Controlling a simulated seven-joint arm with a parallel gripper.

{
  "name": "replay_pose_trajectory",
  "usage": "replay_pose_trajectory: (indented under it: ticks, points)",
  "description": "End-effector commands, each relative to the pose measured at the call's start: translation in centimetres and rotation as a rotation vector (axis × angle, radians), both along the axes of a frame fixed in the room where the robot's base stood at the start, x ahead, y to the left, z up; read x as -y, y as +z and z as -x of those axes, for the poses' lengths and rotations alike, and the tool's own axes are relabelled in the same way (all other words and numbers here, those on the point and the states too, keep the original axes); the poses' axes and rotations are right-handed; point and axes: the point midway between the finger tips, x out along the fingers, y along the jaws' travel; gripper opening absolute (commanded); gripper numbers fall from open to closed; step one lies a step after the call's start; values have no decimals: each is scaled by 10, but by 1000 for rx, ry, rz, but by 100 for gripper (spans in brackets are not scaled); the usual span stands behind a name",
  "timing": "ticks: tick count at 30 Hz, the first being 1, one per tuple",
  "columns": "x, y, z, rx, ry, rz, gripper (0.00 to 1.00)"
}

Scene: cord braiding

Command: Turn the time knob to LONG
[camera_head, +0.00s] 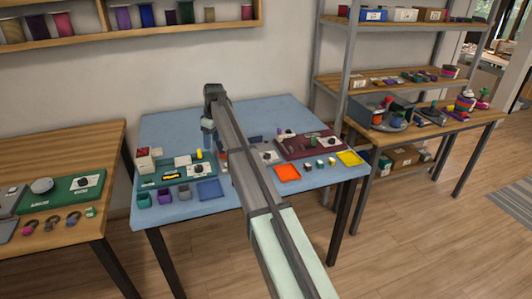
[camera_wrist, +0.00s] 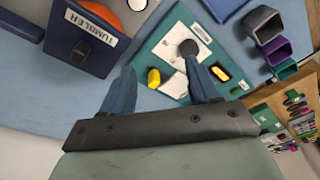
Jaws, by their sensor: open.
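My gripper (camera_wrist: 160,66) is open and empty, pointing down above the teal board (camera_wrist: 158,50). Its fingers straddle part of the board and a yellow knob-like piece (camera_wrist: 154,78). A round black knob (camera_wrist: 188,47) on a white plate lies just past the right fingertip. I cannot read its markings or tell whether it is the time knob. A blue box labelled TUMBLER (camera_wrist: 90,32) has a black knob (camera_wrist: 80,50), left of the fingers. In the head view my gripper (camera_head: 208,138) hangs over the back right of the teal board (camera_head: 150,184).
A maroon board (camera_head: 296,153), an orange tray (camera_head: 287,174), a yellow tray (camera_head: 348,159) and a blue tray (camera_head: 208,190) are on the blue table (camera_head: 180,124). Several small cups stand along the front left edge. My arm hides the table's middle.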

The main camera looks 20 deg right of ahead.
Motion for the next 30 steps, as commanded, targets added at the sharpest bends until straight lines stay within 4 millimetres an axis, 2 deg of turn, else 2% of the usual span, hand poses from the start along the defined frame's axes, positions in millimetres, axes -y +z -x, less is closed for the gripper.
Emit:
replay_pose_trajectory:
  ticks: [1,3,6,9,12,16,20,23,30]
  points:
    - [36,6,-3,-6,-22,19,61]
    - [79,12,-2,-17,-45,45,61]
    - [133,22,2,-33,-73,76,61]
    - [177,29,7,-47,-96,100,61]
    - [206,33,13,-61,-112,116,61]
    - [226,36,17,-69,-122,127,61]
    - [230,30,18,-71,-124,130,61]
    - [229,20,19,-71,-124,130,61]
    - [229,-22,19,-71,-124,129,61]
